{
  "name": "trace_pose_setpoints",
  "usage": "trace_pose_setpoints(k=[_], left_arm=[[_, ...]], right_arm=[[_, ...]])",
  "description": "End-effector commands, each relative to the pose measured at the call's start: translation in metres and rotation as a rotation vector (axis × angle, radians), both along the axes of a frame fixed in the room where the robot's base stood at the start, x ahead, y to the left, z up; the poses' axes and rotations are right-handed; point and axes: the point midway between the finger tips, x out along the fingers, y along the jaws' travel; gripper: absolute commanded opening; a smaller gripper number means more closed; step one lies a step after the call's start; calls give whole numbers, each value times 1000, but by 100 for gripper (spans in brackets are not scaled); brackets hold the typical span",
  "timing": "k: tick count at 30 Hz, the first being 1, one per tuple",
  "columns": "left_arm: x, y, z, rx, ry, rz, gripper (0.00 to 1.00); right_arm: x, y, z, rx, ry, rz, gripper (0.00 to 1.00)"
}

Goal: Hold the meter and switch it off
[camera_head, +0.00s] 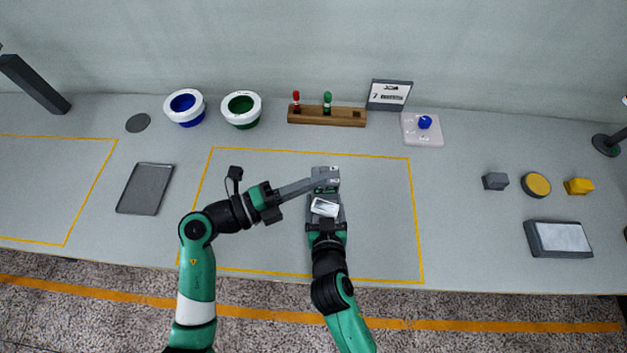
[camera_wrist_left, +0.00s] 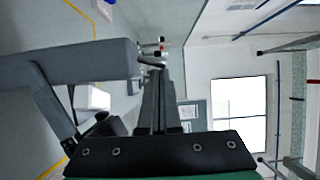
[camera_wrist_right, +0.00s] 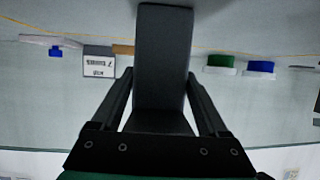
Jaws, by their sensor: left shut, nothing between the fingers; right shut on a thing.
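The meter (camera_head: 326,174) is a grey block near the middle of the table, inside the central yellow outline. My right gripper (camera_head: 325,194) is shut on it, and the right wrist view shows the meter (camera_wrist_right: 164,60) as a dark block between the fingers. My left gripper (camera_head: 309,184) is shut and empty, with its tips close beside the meter's left side. In the left wrist view the closed fingers (camera_wrist_left: 160,85) are next to the grey meter (camera_wrist_left: 80,62). I cannot tell whether they touch it. Its switch is not clear to see.
A wooden rack (camera_head: 328,117) with a red and a green spindle stands at the back. Blue (camera_head: 186,123) and green (camera_head: 241,123) bowls with white rims are left of it. A sign (camera_head: 389,94) and a white pad (camera_head: 434,138) are right. A grey tray (camera_head: 145,202) lies left.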

Motion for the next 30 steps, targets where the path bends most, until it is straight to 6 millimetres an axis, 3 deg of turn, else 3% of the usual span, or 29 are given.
trace_pose_setpoints(k=[30], left_arm=[[9,1,7,-28,285,2,0]], right_arm=[[-1,0,-2,-2,6,-1,0]])
